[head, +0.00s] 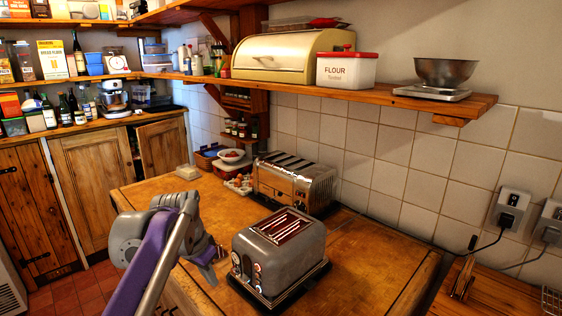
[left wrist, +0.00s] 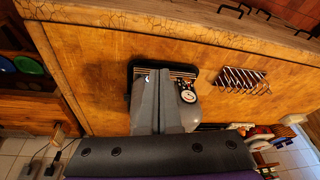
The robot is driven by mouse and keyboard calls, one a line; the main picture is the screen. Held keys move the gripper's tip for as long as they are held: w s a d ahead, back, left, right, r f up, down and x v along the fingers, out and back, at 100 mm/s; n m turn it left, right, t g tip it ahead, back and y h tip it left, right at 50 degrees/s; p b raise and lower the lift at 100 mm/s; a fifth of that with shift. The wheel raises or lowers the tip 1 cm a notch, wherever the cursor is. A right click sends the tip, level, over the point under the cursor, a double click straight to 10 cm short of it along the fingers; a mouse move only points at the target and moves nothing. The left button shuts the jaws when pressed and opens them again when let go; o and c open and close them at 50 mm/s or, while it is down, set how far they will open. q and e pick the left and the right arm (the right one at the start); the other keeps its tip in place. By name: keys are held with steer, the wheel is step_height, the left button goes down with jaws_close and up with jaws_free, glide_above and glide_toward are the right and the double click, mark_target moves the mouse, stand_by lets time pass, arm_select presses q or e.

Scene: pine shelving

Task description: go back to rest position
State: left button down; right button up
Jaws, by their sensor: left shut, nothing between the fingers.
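My left arm, purple and grey, comes in from the lower left in the head view. Its gripper (head: 212,268) is over the wooden counter (head: 360,262), at the left of the grey toaster (head: 280,252). In the left wrist view the fingers (left wrist: 159,78) are shut together with nothing visible between them. They cover part of a dark appliance with slots and a round dial (left wrist: 187,96). I cannot tell the gap between fingers and appliance. My right gripper is in neither view.
A longer chrome toaster (head: 294,182) stands behind the grey one. A wire rack (left wrist: 243,80) is on the counter in the left wrist view. A shelf (head: 480,106) runs above with a cream bread bin, a flour tin and a scale. The counter right of the grey toaster is clear.

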arm_select(q)
steer(key=s+f+n+t, duration=0.1)
steer(key=s+f+n, duration=0.2)
steer(key=s+f, duration=0.6)
steer(key=s+a+f+n+t+y, duration=0.1)
steer(key=s+f+n, duration=0.1)
steer(key=s+f, duration=0.8)
steer(key=s, duration=0.7)
steer(key=shift+s+n, duration=0.15)
steer(key=shift+n, duration=0.25)
